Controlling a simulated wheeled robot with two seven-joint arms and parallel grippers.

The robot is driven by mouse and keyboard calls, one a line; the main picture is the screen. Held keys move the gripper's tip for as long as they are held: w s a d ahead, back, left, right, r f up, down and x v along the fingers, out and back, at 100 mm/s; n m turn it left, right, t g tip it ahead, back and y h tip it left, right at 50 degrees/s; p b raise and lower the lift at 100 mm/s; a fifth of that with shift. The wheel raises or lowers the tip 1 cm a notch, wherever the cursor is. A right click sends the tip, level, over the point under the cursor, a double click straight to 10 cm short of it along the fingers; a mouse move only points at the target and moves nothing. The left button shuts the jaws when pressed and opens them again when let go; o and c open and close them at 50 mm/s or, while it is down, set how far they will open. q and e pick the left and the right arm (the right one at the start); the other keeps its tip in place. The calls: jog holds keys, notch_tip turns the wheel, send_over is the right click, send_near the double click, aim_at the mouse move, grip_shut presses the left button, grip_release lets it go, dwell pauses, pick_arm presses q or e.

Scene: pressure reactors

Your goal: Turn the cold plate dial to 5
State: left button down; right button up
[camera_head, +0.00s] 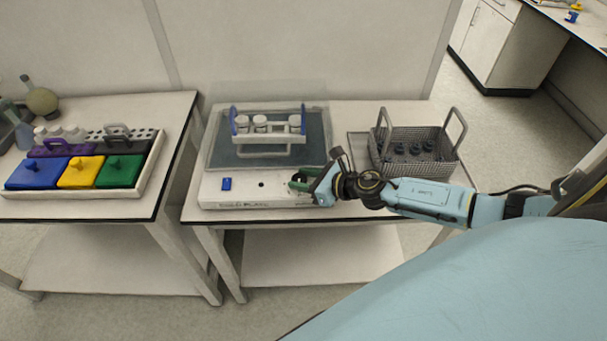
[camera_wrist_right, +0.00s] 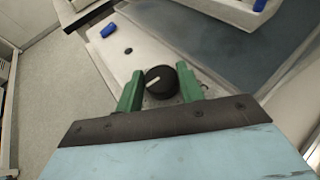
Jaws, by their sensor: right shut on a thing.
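The cold plate (camera_head: 215,190) is a white box with a flat grey top on the middle table; its front panel also shows in the right wrist view (camera_wrist_right: 122,62). The dial (camera_wrist_right: 160,80) is a round black knob with a white pointer mark on that panel. My right gripper (camera_head: 302,184) is at the right part of the panel. In the right wrist view its green fingers (camera_wrist_right: 158,88) stand on either side of the dial, shut on it. In the head view the gripper mostly hides the dial. The scale numbers cannot be read. My left gripper is not in view.
A blue switch (camera_head: 227,184) sits on the panel's left. A white rack with blue ends (camera_head: 268,138) holding white-capped jars stands on the plate. A wire basket (camera_head: 432,135) with dark-capped bottles is close behind my right arm. A tray of coloured blocks (camera_head: 150,183) is on the left table.

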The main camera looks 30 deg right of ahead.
jog(key=m+h+p, duration=0.2)
jog(key=h+p, duration=0.1)
jog(key=m+t+h+p, duration=0.1)
jog(key=m+p, duration=0.1)
jog(key=shift+a+r+h, duration=0.25)
jog(key=shift+a+h, duration=0.05)
jog(key=shift+m+h+p, duration=0.7)
jog(key=shift+h+p, duration=0.05)
jog(key=shift+h, duration=0.05)
jog(key=shift+a+f+m+h+p, duration=0.15)
jog(key=shift+m+h+p, duration=0.45)
jog(key=shift+m+h, duration=0.6)
jog(key=shift+h, duration=0.3)
jog(key=o, duration=0.7)
jog(key=shift+s, duration=0.1)
jog(key=p+v, duration=0.1)
jog(key=v, duration=1.2)
jog(key=shift+s+p, duration=0.1)
jog(key=shift+p, duration=0.3)
